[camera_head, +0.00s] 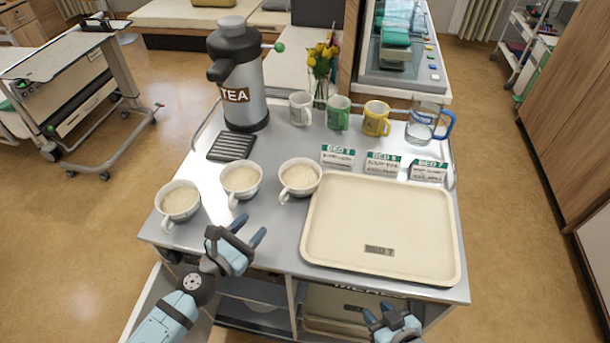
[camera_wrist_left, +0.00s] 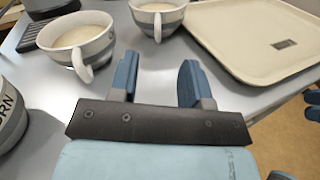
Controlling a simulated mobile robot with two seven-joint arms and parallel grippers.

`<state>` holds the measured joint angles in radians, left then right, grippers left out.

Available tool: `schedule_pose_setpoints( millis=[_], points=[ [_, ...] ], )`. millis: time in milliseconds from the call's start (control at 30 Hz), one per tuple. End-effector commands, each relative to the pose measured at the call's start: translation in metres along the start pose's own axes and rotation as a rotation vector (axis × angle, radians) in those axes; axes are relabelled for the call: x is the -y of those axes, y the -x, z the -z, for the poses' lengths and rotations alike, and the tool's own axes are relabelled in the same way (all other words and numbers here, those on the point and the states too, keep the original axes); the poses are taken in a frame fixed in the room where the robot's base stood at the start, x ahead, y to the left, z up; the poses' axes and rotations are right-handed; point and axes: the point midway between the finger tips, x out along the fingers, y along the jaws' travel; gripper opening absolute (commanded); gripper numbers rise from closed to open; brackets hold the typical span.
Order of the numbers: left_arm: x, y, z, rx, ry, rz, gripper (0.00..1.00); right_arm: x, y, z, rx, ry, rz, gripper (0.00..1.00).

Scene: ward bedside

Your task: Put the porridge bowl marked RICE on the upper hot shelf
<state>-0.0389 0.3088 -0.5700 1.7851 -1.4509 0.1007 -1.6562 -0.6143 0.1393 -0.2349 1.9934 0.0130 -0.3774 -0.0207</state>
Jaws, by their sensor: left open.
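Three handled porridge bowls with grey bands stand on the cart top: a left bowl (camera_head: 180,202), a middle bowl (camera_head: 241,180) and a right bowl (camera_head: 299,178). In the left wrist view, the left bowl (camera_wrist_left: 10,118) shows the letters "ORN"; the other two show no readable mark, so I cannot tell which is RICE. My left gripper (camera_head: 238,241) is open and empty, near the cart's front edge before the middle bowl. Its fingers (camera_wrist_left: 160,72) point toward the bowls. My right gripper (camera_head: 392,318) is at the lower right; its opening is unclear. Shelves (camera_head: 255,291) show below the top, partly hidden by my left arm.
A cream tray (camera_head: 330,235) fills the right of the cart top. Bed cards (camera_head: 383,163), mugs (camera_head: 338,112), a jug (camera_head: 425,122) and a TEA flask (camera_head: 238,85) stand behind. A dark drip grate (camera_head: 232,147) lies behind the bowls.

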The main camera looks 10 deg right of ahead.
Motion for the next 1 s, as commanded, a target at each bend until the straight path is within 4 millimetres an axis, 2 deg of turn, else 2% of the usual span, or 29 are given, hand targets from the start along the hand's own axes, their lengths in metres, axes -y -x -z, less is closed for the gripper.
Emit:
schedule_pose_setpoints(
  millis=[100, 300, 567, 833, 1000],
  points=[
    [0.000, -0.025, -0.004, 0.003, 0.004, 0.000, 0.44, 0.000, 0.004, 0.005, 0.000, 0.000, 0.000, 0.37],
    [0.000, -0.061, -0.001, 0.002, 0.006, -0.002, 0.44, 0.000, 0.005, 0.007, 0.000, 0.000, 0.000, 0.37],
    [0.000, -0.081, 0.002, 0.002, 0.006, -0.002, 0.44, 0.000, 0.004, 0.007, 0.000, 0.000, 0.000, 0.37],
    [-0.002, -0.119, 0.009, 0.002, 0.008, -0.002, 0.44, 0.001, 0.003, 0.005, 0.001, -0.002, 0.000, 0.37],
    [-0.001, -0.128, 0.010, 0.001, 0.006, -0.001, 0.44, 0.001, 0.003, 0.005, 0.001, -0.002, 0.000, 0.37]
  ],
)
